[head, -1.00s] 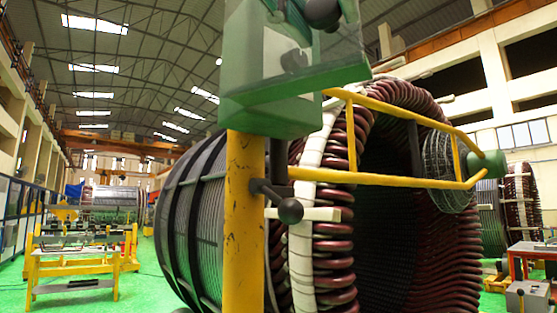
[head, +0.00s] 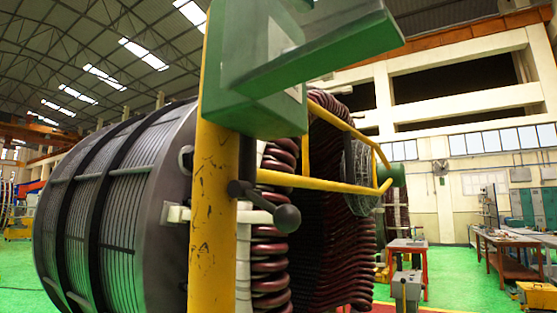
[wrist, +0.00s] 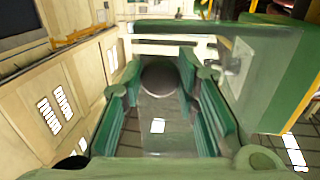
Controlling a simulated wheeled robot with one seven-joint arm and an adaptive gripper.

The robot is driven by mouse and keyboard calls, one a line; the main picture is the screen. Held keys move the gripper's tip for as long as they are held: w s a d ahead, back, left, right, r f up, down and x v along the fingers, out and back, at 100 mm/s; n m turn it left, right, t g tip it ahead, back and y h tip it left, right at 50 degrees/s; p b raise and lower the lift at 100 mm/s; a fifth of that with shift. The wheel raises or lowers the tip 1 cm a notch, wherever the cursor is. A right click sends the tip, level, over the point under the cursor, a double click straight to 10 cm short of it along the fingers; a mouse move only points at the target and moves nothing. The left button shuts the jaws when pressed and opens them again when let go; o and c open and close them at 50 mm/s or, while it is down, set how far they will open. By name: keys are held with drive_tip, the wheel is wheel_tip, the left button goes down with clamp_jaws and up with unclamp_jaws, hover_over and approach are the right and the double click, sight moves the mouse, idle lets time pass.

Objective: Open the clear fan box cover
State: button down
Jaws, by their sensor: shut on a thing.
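The green fan box (head: 265,75) stands on a worn yellow post (head: 212,220) in the head view, cut off by the top edge. Its clear cover (head: 325,40), with a green rim, juts out to the right. In the wrist view, the green box (wrist: 285,75) with a switch plate is on the right. My gripper (wrist: 160,72), with green ribbed fingers, has a dark round part and a see-through surface between them. It is shut on the cover; the exact contact is unclear. I cannot make out my gripper in the head view.
A yellow rail (head: 325,183) and a lever with a dark ball (head: 287,217) project from the post. The large wound stator (head: 120,205) stands close behind. A red table (head: 407,258) and workbenches (head: 510,245) stand to the right. Green floor (head: 450,265) shows between.

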idle(0.3)
drive_tip(key=c, duration=1.2)
unclamp_jaws()
drive_tip(key=shift+a, duration=0.1)
drive_tip(key=v, duration=0.7)
drive_tip(key=shift+s+a, duration=0.1)
drive_tip(key=shift+s, duration=0.05)
